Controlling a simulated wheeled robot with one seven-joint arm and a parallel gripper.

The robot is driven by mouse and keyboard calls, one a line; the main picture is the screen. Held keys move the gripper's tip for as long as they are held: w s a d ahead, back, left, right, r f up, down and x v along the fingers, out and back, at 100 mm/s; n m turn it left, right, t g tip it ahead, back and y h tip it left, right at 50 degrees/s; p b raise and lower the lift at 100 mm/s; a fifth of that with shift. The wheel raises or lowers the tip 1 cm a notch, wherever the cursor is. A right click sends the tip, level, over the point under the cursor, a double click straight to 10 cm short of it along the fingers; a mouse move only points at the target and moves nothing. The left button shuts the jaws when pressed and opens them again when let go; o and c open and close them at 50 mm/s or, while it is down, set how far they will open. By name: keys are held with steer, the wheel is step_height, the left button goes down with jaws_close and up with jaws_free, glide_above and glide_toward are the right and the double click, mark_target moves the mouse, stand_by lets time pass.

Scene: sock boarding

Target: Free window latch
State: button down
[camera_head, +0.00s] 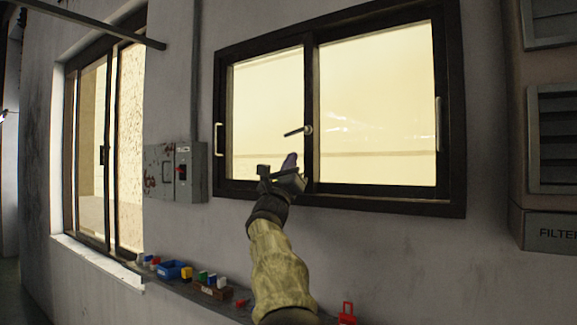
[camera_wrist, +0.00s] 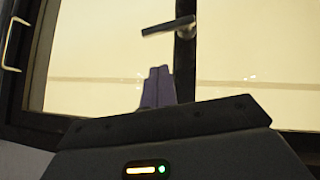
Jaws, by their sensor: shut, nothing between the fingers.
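The window latch (camera_head: 297,131) is a small lever with a round pivot on the middle bar of a dark-framed sliding window (camera_head: 312,60). Its lever points left and slightly down from the pivot. The latch also shows at the top of the wrist view (camera_wrist: 170,27). My gripper (camera_head: 290,160) is just below the latch, in front of the lower window. Its purple fingers (camera_wrist: 157,86) are together and empty, pointing up below the lever, with a gap between. The far side of the latch is hidden.
Handles sit on the left (camera_head: 218,139) and right (camera_head: 438,124) window sides. A grey electrical box (camera_head: 190,172) is on the wall at left. A vented cabinet (camera_head: 550,150) stands at right.

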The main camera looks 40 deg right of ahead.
steer(key=s+b+v, duration=0.1)
steer(key=b+v, duration=0.3)
steer(key=v, duration=0.6)
steer(key=shift+b, duration=0.35)
steer(key=shift+d, duration=0.1)
